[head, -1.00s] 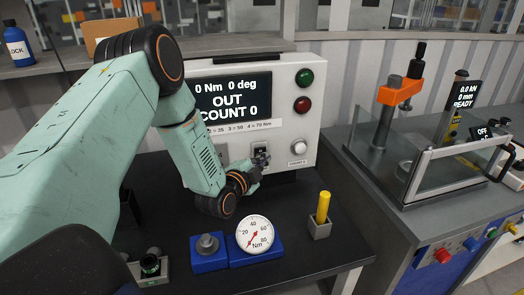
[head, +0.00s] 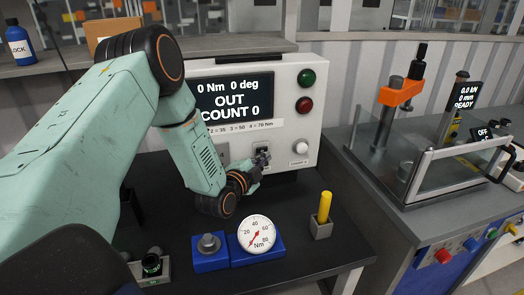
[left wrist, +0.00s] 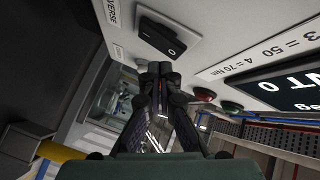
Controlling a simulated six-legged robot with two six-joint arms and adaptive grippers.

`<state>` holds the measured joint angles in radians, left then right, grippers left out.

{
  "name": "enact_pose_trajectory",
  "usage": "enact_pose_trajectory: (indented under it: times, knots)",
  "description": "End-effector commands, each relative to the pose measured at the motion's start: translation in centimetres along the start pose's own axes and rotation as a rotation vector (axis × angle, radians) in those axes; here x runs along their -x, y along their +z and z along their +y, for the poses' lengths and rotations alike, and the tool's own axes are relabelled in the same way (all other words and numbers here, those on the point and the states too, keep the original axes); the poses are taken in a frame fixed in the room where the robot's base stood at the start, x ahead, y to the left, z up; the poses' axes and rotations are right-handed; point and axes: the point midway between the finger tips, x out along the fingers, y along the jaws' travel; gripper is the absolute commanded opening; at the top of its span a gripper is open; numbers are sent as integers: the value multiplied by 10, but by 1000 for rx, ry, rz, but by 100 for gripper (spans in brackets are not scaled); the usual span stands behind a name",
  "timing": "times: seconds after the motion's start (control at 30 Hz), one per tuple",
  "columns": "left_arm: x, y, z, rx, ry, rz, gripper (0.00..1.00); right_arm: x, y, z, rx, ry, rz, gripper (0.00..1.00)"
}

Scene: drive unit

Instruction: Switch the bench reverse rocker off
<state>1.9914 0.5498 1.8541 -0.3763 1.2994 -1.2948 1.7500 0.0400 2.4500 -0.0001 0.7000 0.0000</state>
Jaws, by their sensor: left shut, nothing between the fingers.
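The reverse rocker (left wrist: 160,36) is a black switch on the pale front panel of the bench box. In the left wrist view it sits just beyond my fingertips, beside lettering that ends in "VERSE". In the head view the rocker (head: 263,151) is small and partly hidden by my gripper. My left gripper (head: 263,160) is shut and empty, close in front of the panel just below the rocker. In the left wrist view its fingertips (left wrist: 160,68) are together, with a small gap to the rocker apparent. Whether they touch it I cannot tell. My right gripper is not in view.
The display (head: 232,97) reads 0 Nm, 0 deg, OUT, COUNT 0. Green (head: 307,77) and red (head: 305,104) buttons and a white knob (head: 300,147) are right of it. A dial gauge (head: 256,234) and a yellow-handled piece (head: 324,207) stand on the dark bench.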

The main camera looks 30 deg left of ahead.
Motion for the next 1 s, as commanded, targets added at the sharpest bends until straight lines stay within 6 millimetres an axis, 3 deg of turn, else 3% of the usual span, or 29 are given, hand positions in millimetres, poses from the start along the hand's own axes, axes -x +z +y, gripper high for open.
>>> enact_pose_trajectory:
  times: [1.0]
  knots:
    - [-9,5,-6,0,0,0,0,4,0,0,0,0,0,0]
